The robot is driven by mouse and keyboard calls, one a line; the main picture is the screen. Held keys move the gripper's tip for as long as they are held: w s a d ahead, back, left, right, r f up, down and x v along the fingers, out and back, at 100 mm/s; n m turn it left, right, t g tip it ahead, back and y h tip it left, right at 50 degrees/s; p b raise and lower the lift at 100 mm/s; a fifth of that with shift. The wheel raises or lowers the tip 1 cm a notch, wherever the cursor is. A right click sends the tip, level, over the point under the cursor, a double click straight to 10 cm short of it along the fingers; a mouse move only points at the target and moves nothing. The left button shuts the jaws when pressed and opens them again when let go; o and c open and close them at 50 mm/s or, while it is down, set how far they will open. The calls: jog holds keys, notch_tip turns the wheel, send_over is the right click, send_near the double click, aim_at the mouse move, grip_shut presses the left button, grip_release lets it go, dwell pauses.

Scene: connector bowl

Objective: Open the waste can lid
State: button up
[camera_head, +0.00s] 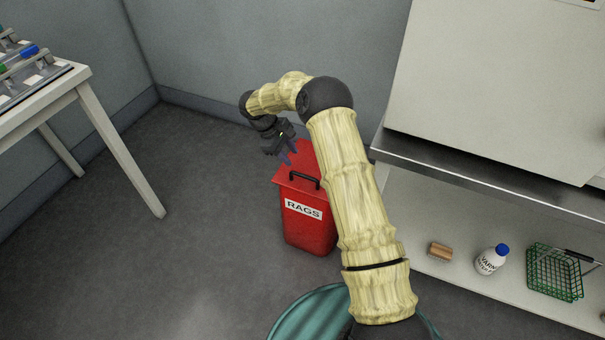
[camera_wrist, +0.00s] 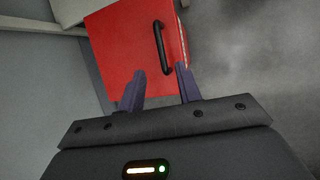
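The red waste can (camera_head: 308,230) labelled RAGS stands on the floor against the cabinet side, with its lid (camera_head: 300,172) down. A black handle (camera_head: 304,179) sits on the lid near its front edge. In the wrist view the red lid (camera_wrist: 122,50) fills the upper middle, and the handle (camera_wrist: 161,48) runs up and down right of centre. My gripper (camera_head: 287,155) is over the back part of the lid in the head view. In the wrist view my gripper (camera_wrist: 160,72) has its two fingers apart with nothing between them. The handle is just beyond the fingertips, apart from them.
A white table (camera_head: 105,135) stands at the left. At the right, a shelf (camera_head: 450,283) under a grey worktop (camera_head: 480,175) holds a brown block (camera_head: 440,250), a white bottle (camera_head: 491,261) and a green basket (camera_head: 556,272). The floor left of the can is clear.

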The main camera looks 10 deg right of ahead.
aim_at(305, 176)
jog(key=b+x, duration=0.1)
jog(key=x, duration=0.9)
jog(key=shift+f+b, duration=0.2)
jog(key=shift+b, duration=0.15)
grip_shut()
